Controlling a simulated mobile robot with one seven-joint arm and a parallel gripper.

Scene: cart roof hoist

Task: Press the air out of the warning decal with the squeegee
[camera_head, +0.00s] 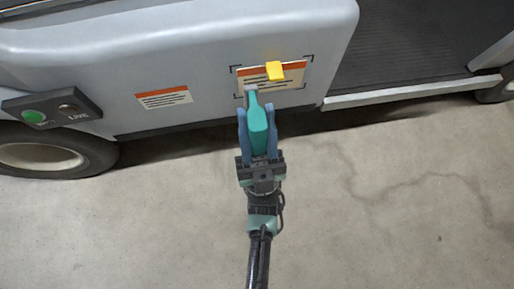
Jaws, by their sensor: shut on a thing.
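The warning decal (289,84), cream with an orange-red top band and dark lines of print, lies on the cart's grey side panel inside dark corner marks. My gripper (257,115), with blue fingers, is shut on a teal-handled tool (258,133), which I take to be the squeegee. Its grey end (251,90) points up at the decal's lower left part and overlaps it in the picture. I cannot tell whether it touches. A small yellow block (275,70) shows over the decal's upper middle; what it is I cannot tell.
A smaller orange-and-cream label (164,97) sits on the panel to the left. Further left are a dark control box (52,108) with a green button and a wheel (45,155). A dark step floor (400,45) is at right. The concrete floor (390,190) is clear.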

